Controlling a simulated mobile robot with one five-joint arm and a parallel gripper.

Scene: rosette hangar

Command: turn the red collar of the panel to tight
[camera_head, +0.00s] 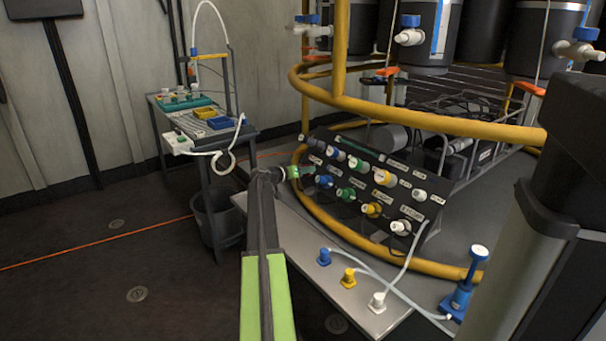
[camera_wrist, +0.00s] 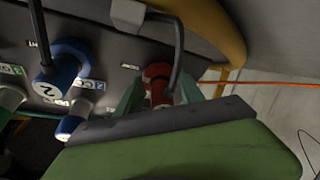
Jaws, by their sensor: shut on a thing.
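The red collar (camera_wrist: 157,78) is at the panel's edge in the wrist view, between my two greenish fingers. My gripper (camera_wrist: 160,98) is shut on it. In the head view my gripper (camera_head: 291,172) is at the panel's left end and hides the red collar. A dark rod-like part crosses in front of the collar in the wrist view. I cannot read the collar's marking or how far it is turned.
Blue (camera_wrist: 62,68) and green (camera_wrist: 8,98) collars sit left of the red one in the wrist view. A yellow rail (camera_head: 440,120) curves around the panel. Hoses and small plugs lie on the table (camera_head: 300,225). A side bench (camera_head: 205,125) stands behind left.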

